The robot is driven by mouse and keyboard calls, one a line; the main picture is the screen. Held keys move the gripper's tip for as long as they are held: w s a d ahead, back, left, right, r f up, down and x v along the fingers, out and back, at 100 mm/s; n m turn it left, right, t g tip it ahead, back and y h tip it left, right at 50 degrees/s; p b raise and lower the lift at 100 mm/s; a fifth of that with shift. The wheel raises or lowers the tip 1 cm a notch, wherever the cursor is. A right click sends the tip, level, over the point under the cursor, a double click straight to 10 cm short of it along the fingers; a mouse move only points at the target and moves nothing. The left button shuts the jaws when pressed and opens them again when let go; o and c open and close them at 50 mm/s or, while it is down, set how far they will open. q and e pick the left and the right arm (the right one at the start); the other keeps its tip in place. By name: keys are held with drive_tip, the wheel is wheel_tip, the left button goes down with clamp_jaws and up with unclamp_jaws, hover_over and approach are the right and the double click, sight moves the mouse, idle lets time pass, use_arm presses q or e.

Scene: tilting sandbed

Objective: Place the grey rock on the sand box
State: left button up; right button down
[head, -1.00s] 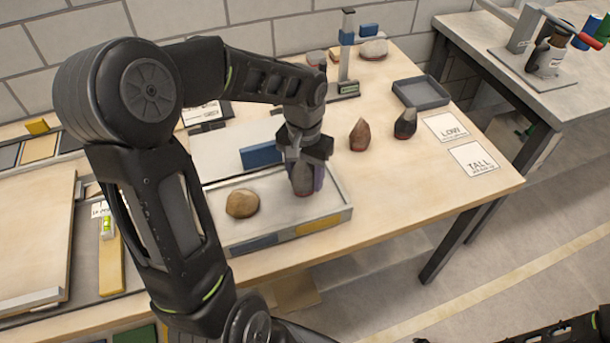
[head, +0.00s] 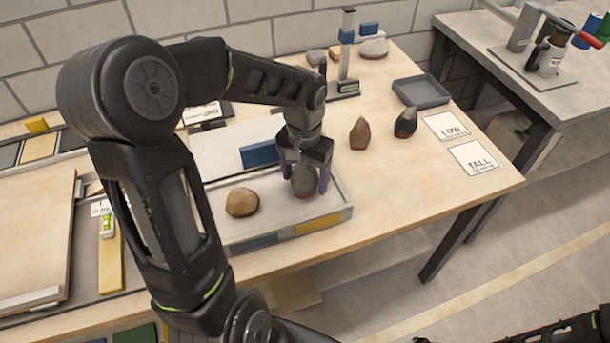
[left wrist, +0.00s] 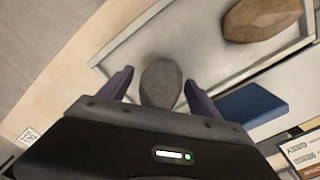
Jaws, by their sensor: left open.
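The grey rock (head: 304,181) stands in the right part of the sand box (head: 342,214), a shallow light tray at the table's front edge. Its reddish base shows at the bottom. My left gripper (head: 303,178) is over the rock from above, open, with a finger on each side. In the left wrist view the rock (left wrist: 161,86) shows between the spread purple fingers (left wrist: 157,89), with a narrow gap on each side. A brown rock (head: 242,203) lies in the box to the left. My right gripper is not in view.
A blue block (head: 259,154) stands behind the box. To the right are a brown pointed rock (head: 360,134), a dark pointed rock (head: 405,123), a grey tray (head: 421,91) and LOW (head: 446,127) and TALL (head: 474,158) cards. A post stand (head: 347,55) rises behind.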

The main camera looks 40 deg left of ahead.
use_arm(q)
wheel_tip(320, 180, up, 12)
drive_tip(key=shift+r, duration=0.1)
idle(0.5)
drive_tip(key=shift+a, duration=0.1)
idle(0.4)
